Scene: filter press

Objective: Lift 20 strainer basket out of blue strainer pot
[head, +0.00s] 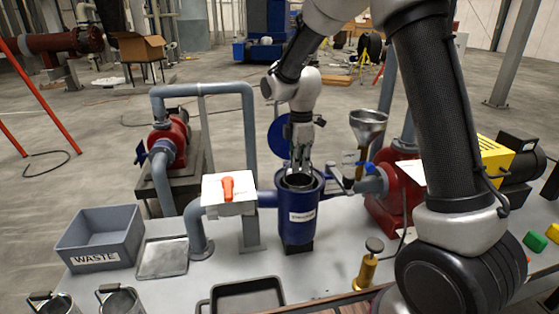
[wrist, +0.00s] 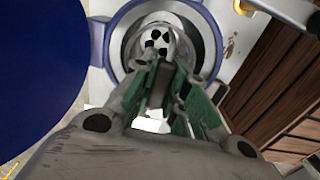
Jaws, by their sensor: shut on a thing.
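The blue strainer pot (head: 298,231) stands on the bench at the middle of the head view, upright with its top open. Its round blue rim (wrist: 108,35) shows in the wrist view. My gripper (head: 299,171) points down into the pot mouth, and its green-padded fingers (wrist: 170,82) are closed over the opening. The strainer basket (wrist: 156,40) shows as a pale part with dark holes inside the pot, just beyond the fingertips. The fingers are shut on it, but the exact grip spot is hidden. In the head view the basket cannot be made out.
The pot's blue lid (head: 279,137) stands open behind it. A grey WASTE bin (head: 99,233), a flat metal tray (head: 162,257) and a black tray (head: 247,297) are on the bench. Pipes, an orange-handled valve (head: 227,188) and a funnel (head: 367,125) flank the pot.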

